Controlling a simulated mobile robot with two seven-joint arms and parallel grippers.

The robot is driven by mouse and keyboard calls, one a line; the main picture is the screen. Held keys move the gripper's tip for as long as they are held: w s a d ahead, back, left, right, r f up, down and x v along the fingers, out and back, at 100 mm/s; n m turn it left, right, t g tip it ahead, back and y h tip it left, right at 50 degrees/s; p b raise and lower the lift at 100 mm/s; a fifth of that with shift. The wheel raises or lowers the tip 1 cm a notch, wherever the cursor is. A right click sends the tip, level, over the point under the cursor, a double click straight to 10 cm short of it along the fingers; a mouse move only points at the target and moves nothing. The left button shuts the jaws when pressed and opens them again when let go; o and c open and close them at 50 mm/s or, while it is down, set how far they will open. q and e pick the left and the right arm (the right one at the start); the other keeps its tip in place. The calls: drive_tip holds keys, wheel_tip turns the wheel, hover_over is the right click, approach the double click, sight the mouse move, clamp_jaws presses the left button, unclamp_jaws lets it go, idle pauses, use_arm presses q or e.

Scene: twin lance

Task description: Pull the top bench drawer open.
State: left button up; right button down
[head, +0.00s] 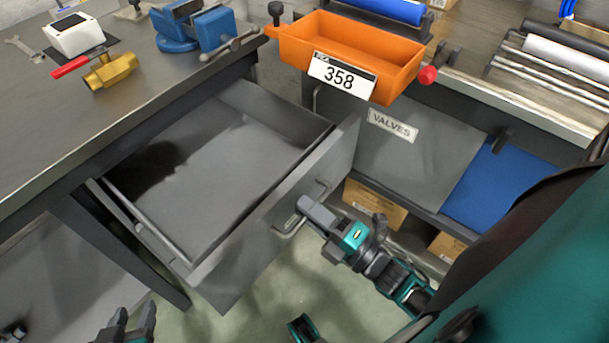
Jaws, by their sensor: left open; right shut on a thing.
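The top bench drawer (215,175) is grey and stands pulled out from under the bench, with its empty inside in view. A thin bar handle (287,222) is on its front panel. My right gripper (304,207) is at this handle and shut on it; its fingers hide part of the bar. My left gripper (134,323) is at the bottom edge of the head view, below the drawer and apart from it. It is open and empty.
The workbench (60,125) carries a blue vise (195,30), a brass valve (110,70) and a white box (75,35). An orange bin (350,45) labelled 358 sits right of the drawer. A grey panel marked VALVES (415,155) and cardboard boxes (372,203) are beyond my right gripper.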

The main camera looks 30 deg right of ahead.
drive_tip(key=c, duration=1.3)
unclamp_jaws()
drive_tip(key=v, duration=1.3)
